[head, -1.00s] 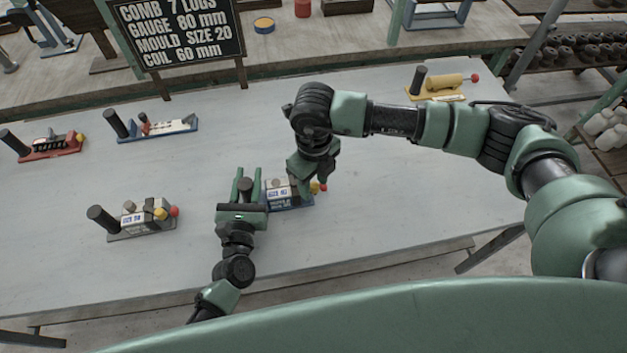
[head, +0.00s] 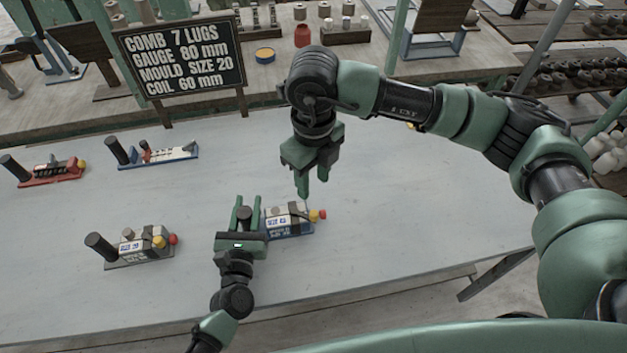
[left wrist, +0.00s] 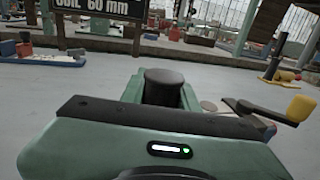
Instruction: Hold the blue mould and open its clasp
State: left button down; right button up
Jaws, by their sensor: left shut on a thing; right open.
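The blue mould (head: 290,229) stands on the grey table, a pale block with a size label on a blue base. A yellow knob (head: 313,215) and a red ball (head: 322,215) show at its right end. My left gripper (head: 246,203) is shut on its black upright handle (head: 244,214). The handle's dark round top (left wrist: 163,77) shows between the fingers in the left wrist view, with a dark lever ending in a yellow grip (left wrist: 301,107) to the right. I cannot tell whether the clasp is open. My right gripper (head: 314,184) is open, empty and above the mould, apart from it.
A grey mould (head: 140,257) stands left of my left gripper. A red device (head: 50,174) and a blue-based one (head: 155,156) stand farther back left. A lettered board (head: 183,58) stands at the table's back. The table's front middle is clear.

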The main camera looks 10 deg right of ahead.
pick_arm(q)
jog(key=c, duration=1)
grip_release()
